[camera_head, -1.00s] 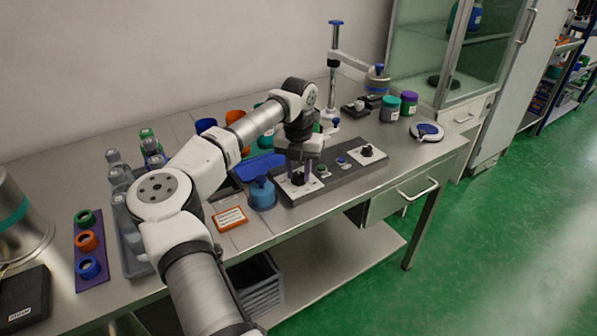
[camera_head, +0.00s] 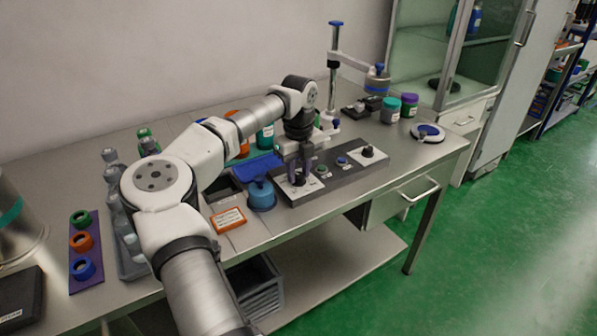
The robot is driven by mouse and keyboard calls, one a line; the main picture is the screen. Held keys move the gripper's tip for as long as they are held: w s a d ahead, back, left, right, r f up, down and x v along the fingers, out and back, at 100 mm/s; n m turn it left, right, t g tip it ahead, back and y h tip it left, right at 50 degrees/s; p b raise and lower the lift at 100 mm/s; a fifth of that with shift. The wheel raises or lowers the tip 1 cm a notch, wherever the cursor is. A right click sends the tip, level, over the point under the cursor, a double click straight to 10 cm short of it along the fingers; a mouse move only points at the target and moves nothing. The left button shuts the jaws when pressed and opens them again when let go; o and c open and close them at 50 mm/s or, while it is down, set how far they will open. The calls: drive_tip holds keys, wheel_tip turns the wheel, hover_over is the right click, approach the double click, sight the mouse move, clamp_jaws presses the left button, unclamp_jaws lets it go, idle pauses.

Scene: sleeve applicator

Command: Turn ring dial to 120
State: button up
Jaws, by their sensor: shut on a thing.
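The control panel is a dark grey block (camera_head: 335,178) on the bench with white dial plates at its two ends. A black dial sits on the left plate (camera_head: 287,186); my gripper (camera_head: 299,180) is over it, pointing down, with its fingers shut on the dial. The fingers hide most of this dial and its scale. A second black dial (camera_head: 367,151) on the right plate stands free. A green button (camera_head: 321,169) and a blue button (camera_head: 342,161) lie between them. No scale number is readable, and I cannot tell which dial is named the ring dial.
A blue pot (camera_head: 261,197) and an orange-edged card (camera_head: 228,220) stand left of the panel. Behind it rises a post (camera_head: 333,70) with a side arm. Teal (camera_head: 391,109) and purple-lidded jars (camera_head: 409,105) and a round scale-like device (camera_head: 428,133) are at right.

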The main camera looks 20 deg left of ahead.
sight(299, 174)
drive_tip(key=shift+r+n, duration=0.1)
drive_tip(key=shift+n, duration=0.5)
drive_tip(key=o, duration=1)
wheel_tip(299, 174, up, 14)
drive_tip(key=shift+f+b, duration=0.1)
drive_tip(key=shift+b, duration=0.5)
